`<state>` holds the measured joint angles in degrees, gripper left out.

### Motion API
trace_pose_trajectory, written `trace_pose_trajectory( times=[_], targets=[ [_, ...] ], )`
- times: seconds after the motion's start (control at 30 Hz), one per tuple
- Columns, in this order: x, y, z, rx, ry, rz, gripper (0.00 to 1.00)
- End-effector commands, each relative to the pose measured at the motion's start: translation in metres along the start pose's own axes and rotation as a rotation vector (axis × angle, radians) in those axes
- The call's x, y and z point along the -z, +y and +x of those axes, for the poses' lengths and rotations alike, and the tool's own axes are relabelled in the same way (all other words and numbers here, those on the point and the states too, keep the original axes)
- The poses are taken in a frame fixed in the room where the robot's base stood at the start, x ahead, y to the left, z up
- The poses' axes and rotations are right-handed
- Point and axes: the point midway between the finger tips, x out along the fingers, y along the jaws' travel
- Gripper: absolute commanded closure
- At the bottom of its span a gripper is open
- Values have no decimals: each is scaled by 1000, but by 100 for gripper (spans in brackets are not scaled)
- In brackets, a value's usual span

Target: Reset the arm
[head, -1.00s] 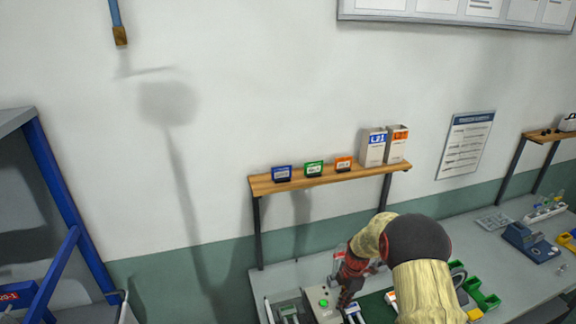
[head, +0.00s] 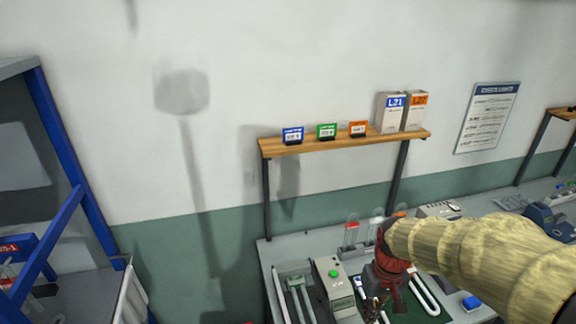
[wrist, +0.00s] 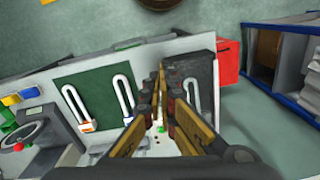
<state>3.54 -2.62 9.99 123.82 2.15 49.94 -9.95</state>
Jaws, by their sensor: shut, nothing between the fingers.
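My gripper (head: 372,308) hangs low over the workbench (head: 285,250) in the head view, at the end of my tan-sleeved arm. In the wrist view its two long fingers (wrist: 160,78) run together and are shut with nothing held. A green mat (wrist: 97,88) lies on the bench with white U-shaped tubes (wrist: 123,92) on it. Another U-shaped tube (wrist: 192,95) shows beside the fingers in a dark holder. My arm hides part of the bench in the head view.
A grey box with a green button (head: 333,274) stands left of my gripper. A wooden shelf (head: 350,143) with small labelled cards and two boxes is behind the bench. A blue-framed rack (head: 62,150) stands at the left.

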Motion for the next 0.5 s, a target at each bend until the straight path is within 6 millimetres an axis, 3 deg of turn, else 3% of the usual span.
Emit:
trace_pose_trajectory(
  times=[0.2,0.5],
  targets=[
    [-53,-10,0,-24,120,113,100],
    [-110,-20,12,-47,329,104,100]
  ],
)
